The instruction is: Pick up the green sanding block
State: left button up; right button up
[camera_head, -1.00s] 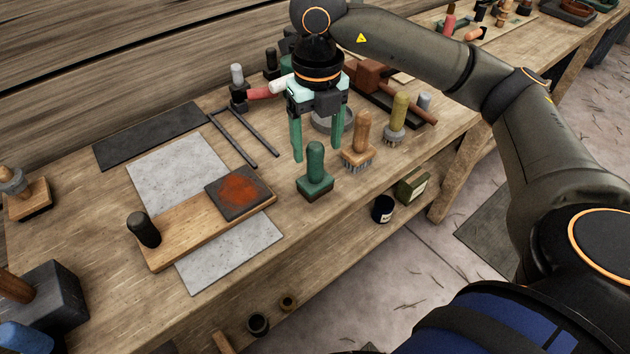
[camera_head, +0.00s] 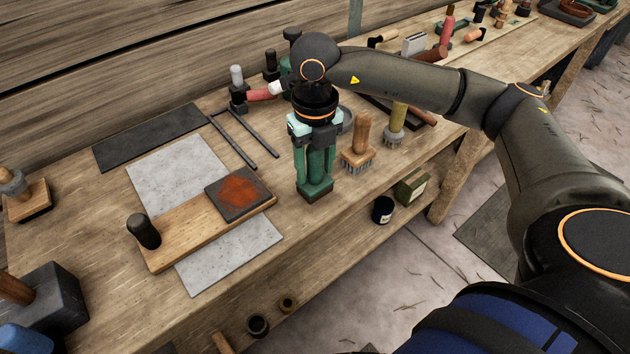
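The green sanding block (camera_head: 316,194) stands upright on the workbench, right of the grey slab. Its base shows below my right gripper (camera_head: 315,185), and its upright handle is mostly hidden between the green fingers. The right gripper points down, with one finger on each side of the handle and the fingertips low, close to the base. I cannot tell whether the fingers press on the handle or stand slightly apart from it. My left gripper is not in view.
A wooden-handled wire brush (camera_head: 358,153) stands close to the right of the block, with an olive-handled brush (camera_head: 395,124) beyond it. A wooden board with a dark, rust-marked pad (camera_head: 240,192) lies to the left. The bench's front edge is near.

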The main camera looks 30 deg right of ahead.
grip_shut()
jog(key=shift+r, duration=0.1)
dwell(0.5)
